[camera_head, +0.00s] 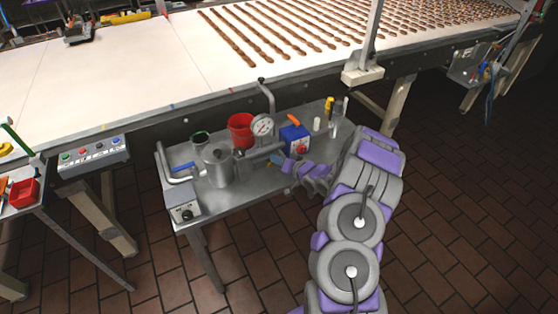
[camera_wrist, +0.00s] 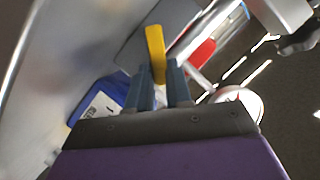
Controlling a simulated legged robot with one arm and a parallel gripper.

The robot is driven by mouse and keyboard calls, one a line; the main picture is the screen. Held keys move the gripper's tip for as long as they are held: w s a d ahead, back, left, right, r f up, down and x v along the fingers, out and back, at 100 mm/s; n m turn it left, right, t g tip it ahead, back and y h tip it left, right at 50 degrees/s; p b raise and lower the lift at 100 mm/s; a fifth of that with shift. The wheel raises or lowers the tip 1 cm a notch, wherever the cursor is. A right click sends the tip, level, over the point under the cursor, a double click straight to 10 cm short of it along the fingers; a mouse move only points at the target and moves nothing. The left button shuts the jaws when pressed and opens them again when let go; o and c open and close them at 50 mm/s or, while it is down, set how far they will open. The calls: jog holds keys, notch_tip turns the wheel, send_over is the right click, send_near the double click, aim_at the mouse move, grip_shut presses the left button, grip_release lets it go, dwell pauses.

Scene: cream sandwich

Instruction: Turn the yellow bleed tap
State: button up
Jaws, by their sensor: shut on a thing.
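The yellow bleed tap (camera_wrist: 155,46) shows as a flat yellow lever in the middle of the wrist view. My gripper (camera_wrist: 157,82) has its two blue-grey fingers closed on the lower end of the lever, and the upper part sticks out past the fingertips. In the head view my gripper (camera_head: 285,166) is low over the steel bench, to the right of the steel pot (camera_head: 218,166) and below the pressure gauge (camera_head: 262,126). The tap is small there and I cannot make out the grip clearly.
On the steel bench (camera_head: 228,192) stand a red cup (camera_head: 241,129), a blue box (camera_head: 294,138), yellow-handled tools (camera_head: 329,105) and a grey control box (camera_head: 184,207). A conveyor (camera_head: 120,80) runs behind. The tiled floor (camera_head: 450,200) at right is clear.

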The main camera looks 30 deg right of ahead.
jog(key=shift+s+d+p, duration=0.1)
jog(key=shift+d+p, duration=0.05)
jog(key=shift+p, duration=0.6)
grip_shut()
jog(key=shift+m+p, duration=0.3)
jog(key=shift+p, duration=0.3)
jog(key=p, duration=0.1)
jog(key=m+p, duration=0.1)
jog(key=shift+d+f+y+p, duration=0.2)
jog(key=shift+d+y+p, duration=0.1)
jog(key=shift+y, duration=0.1)
jog(key=shift+d+f+m+t+y+p, duration=0.2)
jog(key=shift+f+m+t+y+p, duration=0.3)
jog(key=shift+m+p, duration=0.6)
jog(key=shift+f, duration=0.1)
jog(key=o, duration=0.8)
grip_release()
jog(key=shift+d, duration=0.1)
